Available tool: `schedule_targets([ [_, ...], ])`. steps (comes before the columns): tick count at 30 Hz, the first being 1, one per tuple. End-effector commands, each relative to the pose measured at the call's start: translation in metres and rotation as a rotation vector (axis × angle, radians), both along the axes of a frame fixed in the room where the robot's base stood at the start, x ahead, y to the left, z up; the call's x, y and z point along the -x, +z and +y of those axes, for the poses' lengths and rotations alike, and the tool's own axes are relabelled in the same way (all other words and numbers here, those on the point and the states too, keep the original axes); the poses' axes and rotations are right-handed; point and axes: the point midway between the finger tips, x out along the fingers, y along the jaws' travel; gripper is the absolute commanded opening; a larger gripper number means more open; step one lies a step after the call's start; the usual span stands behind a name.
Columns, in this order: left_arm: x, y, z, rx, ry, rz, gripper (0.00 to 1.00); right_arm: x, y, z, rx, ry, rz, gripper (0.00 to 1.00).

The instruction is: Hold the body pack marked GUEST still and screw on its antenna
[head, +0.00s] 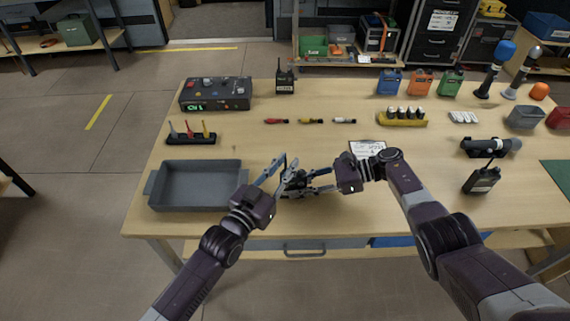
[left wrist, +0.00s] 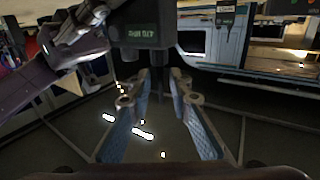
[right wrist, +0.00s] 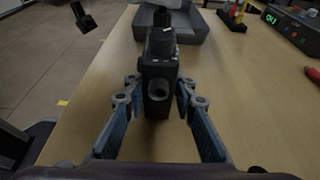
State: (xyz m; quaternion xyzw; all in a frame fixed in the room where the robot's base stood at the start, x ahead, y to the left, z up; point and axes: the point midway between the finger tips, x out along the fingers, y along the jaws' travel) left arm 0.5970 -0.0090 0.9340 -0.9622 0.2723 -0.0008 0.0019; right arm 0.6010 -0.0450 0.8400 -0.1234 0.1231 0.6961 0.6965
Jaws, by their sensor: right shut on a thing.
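A black body pack (right wrist: 158,85) stands between the fingers of my right gripper (head: 307,181), which is shut on it just above the table's front part. In the right wrist view it has a round opening facing the camera and a knob-like top. Its marking cannot be read. My left gripper (head: 283,168) is open beside the pack, its fingers apart and empty. In the left wrist view a black box with green display text (left wrist: 142,32) shows beyond the fingertips. Upright coloured sticks stand in a small black rack (head: 191,138); whether they are antennas cannot be told.
A grey tray (head: 152,192) lies at the front left. A black control box (head: 215,105) and a radio (head: 284,83) stand behind. Another radio (head: 482,181) stands at the right, a clipboard (head: 367,147) near the middle. The table's centre is largely clear.

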Motion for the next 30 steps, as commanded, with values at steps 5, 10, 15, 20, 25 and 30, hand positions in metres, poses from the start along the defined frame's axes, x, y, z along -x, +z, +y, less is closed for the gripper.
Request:
schedule_targets([
  [5, 0.0005, 0.0010, -0.0018, 0.010, 0.083, 0.000, 0.19, 0.0005, -0.0010, -0.0002, 0.001, 0.001, 0.001, 0.00],
  [10, 0.0005, 0.0001, -0.0012, 0.008, 0.161, 0.002, 0.19, 0.0005, -0.0010, -0.0002, 0.001, 0.001, 0.001, 0.00],
  [15, 0.0002, 0.0001, -0.0002, 0.004, 0.226, -0.001, 0.19, 0.0006, -0.0010, -0.0002, 0.001, 0.001, 0.001, 0.00],
  [20, 0.0004, -0.0011, 0.0009, -0.001, 0.248, 0.000, 0.19, 0.0006, -0.0010, -0.0002, 0.001, 0.001, 0.001, 0.00],
  [25, 0.0003, -0.0009, 0.0009, -0.002, 0.247, -0.001, 0.19, 0.0006, -0.0010, -0.0002, 0.001, 0.001, 0.001, 0.00],
  [30, 0.0005, -0.0007, -0.0001, -0.002, 0.246, -0.001, 0.19, 0.0006, -0.0009, -0.0001, 0.001, 0.001, 0.001, 0.00],
])
